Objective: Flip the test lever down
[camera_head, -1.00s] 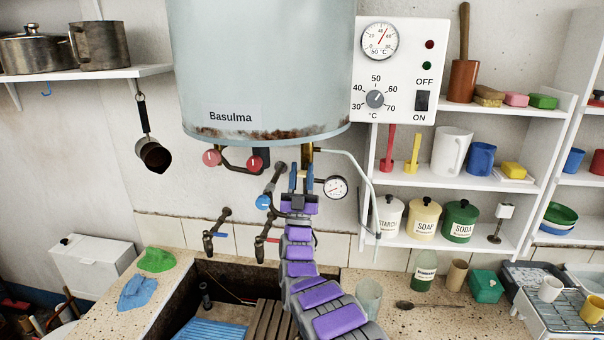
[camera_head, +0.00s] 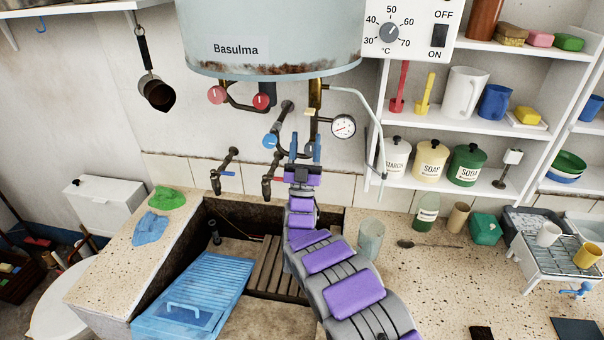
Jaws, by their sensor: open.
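My gripper (camera_head: 305,148) has two blue fingers pointing up and apart, with nothing seen between them. It is in front of the wall below the boiler (camera_head: 280,40) marked Basulma. A brass pipe (camera_head: 315,96) comes down from the boiler just above the fingertips, with small fittings at its lower end. A round pressure gauge (camera_head: 343,126) is right of the fingers.
Two red-knobbed valves (camera_head: 217,95) and a blue-handled valve (camera_head: 270,141) are left of the pipe. Taps (camera_head: 268,180) hang over the stone trough (camera_head: 190,265). A pale curved pipe (camera_head: 375,115) runs down on the right, beside shelves (camera_head: 440,185). A glass (camera_head: 370,240) stands on the counter.

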